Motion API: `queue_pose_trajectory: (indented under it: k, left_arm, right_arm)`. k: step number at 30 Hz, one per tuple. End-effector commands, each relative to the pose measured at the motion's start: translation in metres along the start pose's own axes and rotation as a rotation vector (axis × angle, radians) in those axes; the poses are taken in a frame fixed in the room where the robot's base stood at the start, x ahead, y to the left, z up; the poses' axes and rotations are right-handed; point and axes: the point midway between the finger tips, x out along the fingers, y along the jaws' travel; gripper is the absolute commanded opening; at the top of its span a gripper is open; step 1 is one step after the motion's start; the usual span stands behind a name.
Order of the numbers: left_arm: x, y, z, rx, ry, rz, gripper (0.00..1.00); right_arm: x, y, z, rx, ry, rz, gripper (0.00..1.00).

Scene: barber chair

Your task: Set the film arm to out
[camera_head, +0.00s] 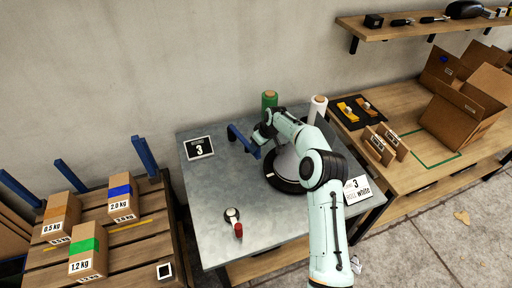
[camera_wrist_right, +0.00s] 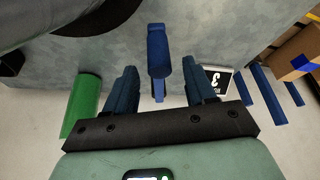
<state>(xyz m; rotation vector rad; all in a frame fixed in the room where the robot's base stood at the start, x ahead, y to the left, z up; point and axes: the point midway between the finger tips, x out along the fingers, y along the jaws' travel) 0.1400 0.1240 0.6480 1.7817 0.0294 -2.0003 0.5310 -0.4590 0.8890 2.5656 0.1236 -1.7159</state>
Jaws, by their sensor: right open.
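The film arm appears to be the blue bar (camera_head: 240,138) on the grey table. It stands at the back of the table, left of the dark round turntable (camera_head: 272,180). In the right wrist view the blue bar (camera_wrist_right: 157,50) lies in the gap between my fingers, with space on both sides. My right gripper (camera_head: 262,135) is open beside the bar's right end in the head view; its two blue fingers (camera_wrist_right: 160,90) show in the wrist view. My right arm hides much of the turntable. My left gripper is not in view.
A green roll (camera_head: 269,99) and a white roll (camera_head: 318,107) stand at the table's back. A sign with a 3 (camera_head: 199,148) is at the back left. A red-handled device (camera_head: 236,224) lies at the front. The table's left front is otherwise clear.

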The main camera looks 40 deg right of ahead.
Motion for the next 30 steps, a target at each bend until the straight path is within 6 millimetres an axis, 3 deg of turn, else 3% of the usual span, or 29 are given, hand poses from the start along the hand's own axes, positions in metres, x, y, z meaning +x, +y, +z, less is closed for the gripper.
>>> queue_pose_trajectory:
  k: [3,8,19,20,24,30]
  left_arm:
    - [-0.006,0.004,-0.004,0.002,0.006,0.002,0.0]
    - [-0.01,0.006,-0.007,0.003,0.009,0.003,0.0]
    - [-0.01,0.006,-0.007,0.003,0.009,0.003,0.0]
    - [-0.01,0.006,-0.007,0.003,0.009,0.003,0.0]
    - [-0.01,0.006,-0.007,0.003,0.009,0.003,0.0]
    - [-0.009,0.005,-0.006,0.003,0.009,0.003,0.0]
  right_arm:
    - [0.02,0.0,-0.001,0.001,0.0,-0.001,0.55]
    - [0.036,0.0,-0.001,0.001,0.0,-0.001,0.55]
    - [0.043,0.0,0.0,0.0,0.001,0.001,0.55]
    - [0.043,0.0,0.0,0.0,0.001,0.001,0.48]
    - [0.042,0.0,0.0,0.0,0.001,0.001,0.03]
    - [0.042,-0.001,-0.001,0.003,0.001,0.002,0.0]
